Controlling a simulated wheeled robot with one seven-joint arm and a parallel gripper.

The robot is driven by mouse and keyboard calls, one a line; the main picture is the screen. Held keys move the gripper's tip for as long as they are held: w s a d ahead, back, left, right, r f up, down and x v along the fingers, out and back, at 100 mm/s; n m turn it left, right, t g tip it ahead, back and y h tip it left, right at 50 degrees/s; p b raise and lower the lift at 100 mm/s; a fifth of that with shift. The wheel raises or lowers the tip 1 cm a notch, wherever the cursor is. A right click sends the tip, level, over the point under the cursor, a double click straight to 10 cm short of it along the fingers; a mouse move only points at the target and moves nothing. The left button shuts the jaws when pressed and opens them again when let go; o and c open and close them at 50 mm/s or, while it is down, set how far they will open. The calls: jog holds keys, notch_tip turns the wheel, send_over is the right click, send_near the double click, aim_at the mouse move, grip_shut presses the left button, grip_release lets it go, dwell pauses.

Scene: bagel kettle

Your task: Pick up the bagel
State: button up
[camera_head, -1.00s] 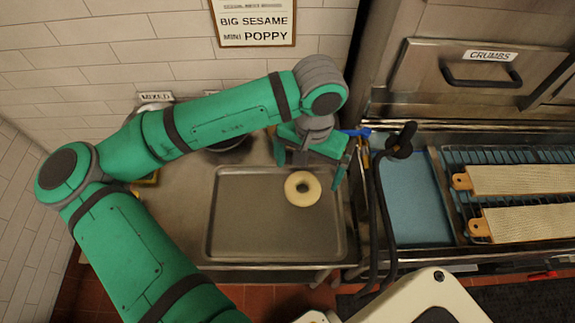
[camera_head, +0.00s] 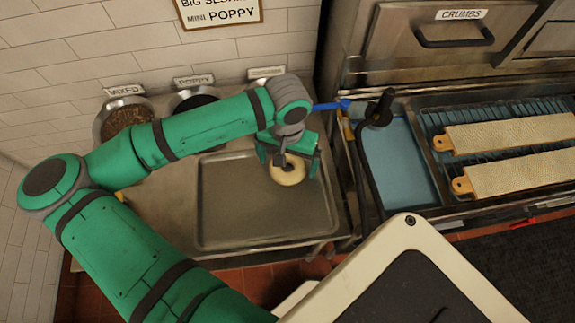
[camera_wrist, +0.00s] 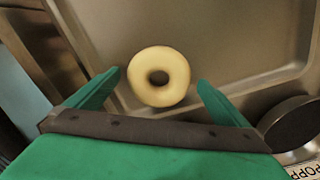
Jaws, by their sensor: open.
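The bagel (camera_head: 287,171) is a pale ring lying on the metal tray (camera_head: 265,220), near the tray's upper right part. In the wrist view the bagel (camera_wrist: 159,76) lies between and just beyond my two green fingertips. My gripper (camera_head: 287,160) is open and above the bagel, covering part of it in the head view. In the wrist view my gripper (camera_wrist: 158,88) has a finger on each side of the bagel with a gap to both. I cannot tell the exact height of the fingers over the tray.
Bowls marked mixed (camera_head: 126,118) and poppy (camera_head: 194,100) stand behind the tray by the tiled wall. To the right are a blue basin (camera_head: 395,165), a dark bent pipe (camera_head: 362,160) and a rack with two long boards (camera_head: 512,133). The rest of the tray is bare.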

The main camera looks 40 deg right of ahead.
jog(key=shift+f, duration=0.4)
jog(key=c, duration=1.1)
